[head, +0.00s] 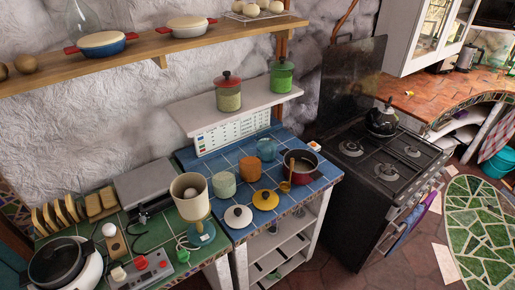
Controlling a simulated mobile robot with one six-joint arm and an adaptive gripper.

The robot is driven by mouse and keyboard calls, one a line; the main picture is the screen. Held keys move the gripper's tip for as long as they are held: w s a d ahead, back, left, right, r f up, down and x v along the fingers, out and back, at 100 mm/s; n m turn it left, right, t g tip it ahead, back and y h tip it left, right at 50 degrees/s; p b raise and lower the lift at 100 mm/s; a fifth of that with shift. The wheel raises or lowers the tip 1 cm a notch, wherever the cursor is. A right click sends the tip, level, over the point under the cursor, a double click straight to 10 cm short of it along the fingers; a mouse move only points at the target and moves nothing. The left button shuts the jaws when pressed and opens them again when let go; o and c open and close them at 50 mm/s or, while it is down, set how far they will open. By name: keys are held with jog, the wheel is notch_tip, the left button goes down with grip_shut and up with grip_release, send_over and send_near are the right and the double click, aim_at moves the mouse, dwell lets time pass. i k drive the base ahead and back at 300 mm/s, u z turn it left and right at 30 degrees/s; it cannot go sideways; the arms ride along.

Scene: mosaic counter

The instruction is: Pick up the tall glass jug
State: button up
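A tall clear glass vessel (86,16), which looks like the glass jug, stands on the upper wooden shelf (160,46) at the top left of the head view. Its top is cut off by the picture edge, and its lower part is behind a blue pot with a cream lid (102,42). It is see-through and faint against the white wall. My gripper does not show in this view.
A red-handled cream pot (188,28) shares the upper shelf. A lower shelf (190,115) holds red-lidded and green jars. The tiled counter (215,168) below is crowded with pots, canisters and a mixer. A black stove (375,165) stands right.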

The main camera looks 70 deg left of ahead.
aim_at(267, 136)
jog(key=u, duration=0.05)
jog(key=k, duration=1.55)
jog(key=u, duration=1.8)
jog(key=i, duration=1)
jog(key=u, duration=0.05)
